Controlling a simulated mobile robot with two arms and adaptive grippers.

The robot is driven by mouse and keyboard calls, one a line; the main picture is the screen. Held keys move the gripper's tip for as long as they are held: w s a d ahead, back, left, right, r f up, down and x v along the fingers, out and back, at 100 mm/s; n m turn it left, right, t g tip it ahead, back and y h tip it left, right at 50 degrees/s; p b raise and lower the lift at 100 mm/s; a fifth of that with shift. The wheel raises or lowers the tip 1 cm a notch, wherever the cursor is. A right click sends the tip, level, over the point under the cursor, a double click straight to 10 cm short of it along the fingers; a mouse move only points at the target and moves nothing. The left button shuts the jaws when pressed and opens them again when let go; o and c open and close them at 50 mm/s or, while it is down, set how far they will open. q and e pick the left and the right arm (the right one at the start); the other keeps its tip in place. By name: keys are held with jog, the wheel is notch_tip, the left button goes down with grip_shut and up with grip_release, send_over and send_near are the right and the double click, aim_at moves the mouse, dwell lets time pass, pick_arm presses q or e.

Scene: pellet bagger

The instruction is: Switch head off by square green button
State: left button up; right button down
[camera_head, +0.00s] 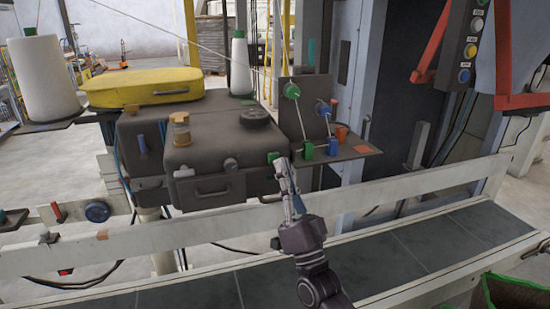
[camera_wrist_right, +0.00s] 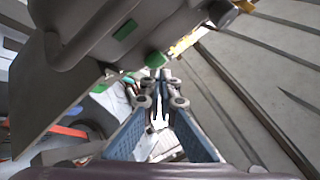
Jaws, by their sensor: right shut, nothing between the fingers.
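The head is a dark grey machine housing (camera_head: 215,140) with a handle on its front and a yellow cover behind it. A small green part (camera_head: 272,157) shows at its right front edge, beside my right fingertips; I cannot tell its shape there. In the right wrist view, a flat rectangular green button (camera_wrist_right: 125,29) sits on the grey housing (camera_wrist_right: 85,70). A rounder green knob (camera_wrist_right: 155,59) sticks out lower, just beyond the fingertips. My right gripper (camera_head: 283,166) is shut and empty, pointing up at the housing's right corner. I cannot tell whether it touches. My left gripper is not in view.
A pale rail (camera_head: 130,240) and a dark conveyor belt (camera_head: 400,258) run across the front. Right of the housing, a thread bracket (camera_head: 345,150) carries green and blue knobs. A button panel (camera_head: 470,45) hangs at upper right.

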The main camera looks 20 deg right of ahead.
jog(key=shift+s, duration=0.25)
jog(key=shift+s, duration=0.1)
jog(key=s+p, duration=0.2)
jog(key=s, duration=0.3)
jog(key=shift+s+d, duration=0.15)
jog(key=shift+s, duration=0.25)
dwell(2.0)
